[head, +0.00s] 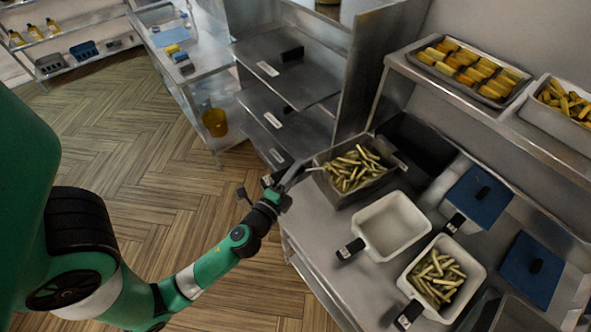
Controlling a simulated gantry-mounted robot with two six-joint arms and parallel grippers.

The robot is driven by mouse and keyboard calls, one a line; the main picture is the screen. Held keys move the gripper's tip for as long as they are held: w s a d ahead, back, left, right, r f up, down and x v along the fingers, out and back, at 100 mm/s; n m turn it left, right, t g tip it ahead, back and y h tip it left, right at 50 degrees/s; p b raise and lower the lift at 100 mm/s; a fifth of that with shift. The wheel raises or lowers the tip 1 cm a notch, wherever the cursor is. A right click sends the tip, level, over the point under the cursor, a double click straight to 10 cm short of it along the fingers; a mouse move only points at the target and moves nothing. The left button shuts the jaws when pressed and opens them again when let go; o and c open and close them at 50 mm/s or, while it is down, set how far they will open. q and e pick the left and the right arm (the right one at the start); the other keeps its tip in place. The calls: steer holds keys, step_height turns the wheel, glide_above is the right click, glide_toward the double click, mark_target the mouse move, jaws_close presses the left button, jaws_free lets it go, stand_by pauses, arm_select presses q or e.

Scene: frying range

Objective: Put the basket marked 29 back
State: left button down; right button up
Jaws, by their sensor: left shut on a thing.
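My left gripper (287,184) is shut on the handle of a metal basket of fries (355,168). That basket is at the left end of the frying range, beside a dark open well (415,145). I cannot tell whether it rests on the counter or hangs above it. A white basket (391,226), empty, stands in front of it, and another white basket (440,278) holds fries. Both have dark handles with small tags. No number is legible, so I cannot tell which basket is marked 29. My right gripper is not in view.
Blue lids (479,195) with dark handles lie at the right, a second one (531,268) nearer. A shelf above carries a tray of yellow food (471,69) and a white tray of fries (565,104). A steel rack (285,75) stands at the left. The floor is clear.

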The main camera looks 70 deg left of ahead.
arm_select(q)
steer(key=shift+f+b, duration=0.25)
steer(key=shift+b, duration=0.1)
stand_by(0.3)
steer(key=c, duration=0.6)
jaws_free()
steer(key=shift+o, duration=0.2)
steer(key=shift+f, duration=0.1)
